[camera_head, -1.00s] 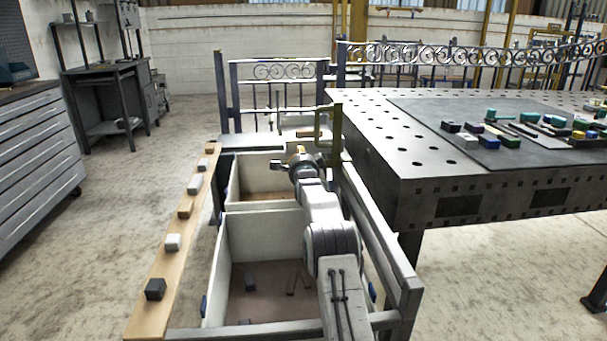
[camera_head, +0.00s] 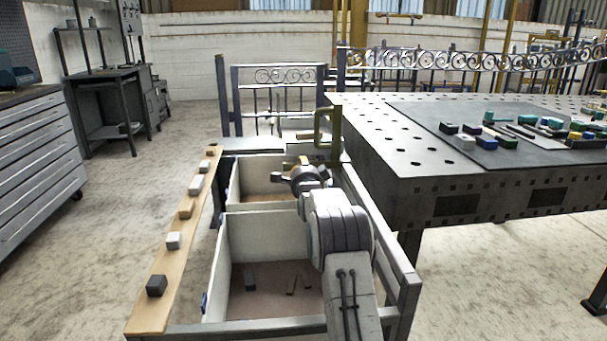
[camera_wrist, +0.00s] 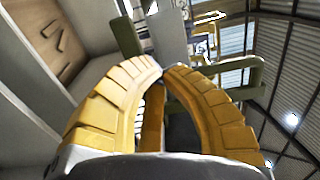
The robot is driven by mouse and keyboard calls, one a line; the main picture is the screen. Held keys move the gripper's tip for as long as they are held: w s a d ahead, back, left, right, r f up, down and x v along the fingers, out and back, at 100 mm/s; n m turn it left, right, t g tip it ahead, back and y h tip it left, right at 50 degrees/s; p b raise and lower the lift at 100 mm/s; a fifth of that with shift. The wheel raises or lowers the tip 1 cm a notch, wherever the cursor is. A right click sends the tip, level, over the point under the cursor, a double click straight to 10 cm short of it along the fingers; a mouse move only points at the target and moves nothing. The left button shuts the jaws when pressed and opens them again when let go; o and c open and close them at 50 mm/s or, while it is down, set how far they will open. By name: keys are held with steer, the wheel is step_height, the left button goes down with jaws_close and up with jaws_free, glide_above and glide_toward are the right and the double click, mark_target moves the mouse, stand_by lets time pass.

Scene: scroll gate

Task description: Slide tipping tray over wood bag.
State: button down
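A dark flat tray (camera_head: 245,143), apparently the tipping tray, lies across the far end of the frame. An upright olive handle (camera_head: 327,132) stands at its right; the handle also shows beyond my fingers in the wrist view (camera_wrist: 124,36). Two white-walled open bags hang in the frame: a near one (camera_head: 262,225) with a few small dark pieces, and a far one (camera_head: 252,172). I cannot tell which is the wood bag. My gripper (camera_wrist: 164,70) has its yellow fingertips together, in front of the handle. A brown strip shows between the fingers, but nothing is clearly gripped.
A plank (camera_head: 178,255) with several small blocks runs along the left of the frame. A steel rail (camera_head: 385,240) runs along the right. A large perforated table (camera_head: 410,150) with coloured pieces stands right. A drawer cabinet (camera_head: 35,150) stands left, with open floor between.

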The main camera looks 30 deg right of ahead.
steer(key=shift+v, duration=2.3)
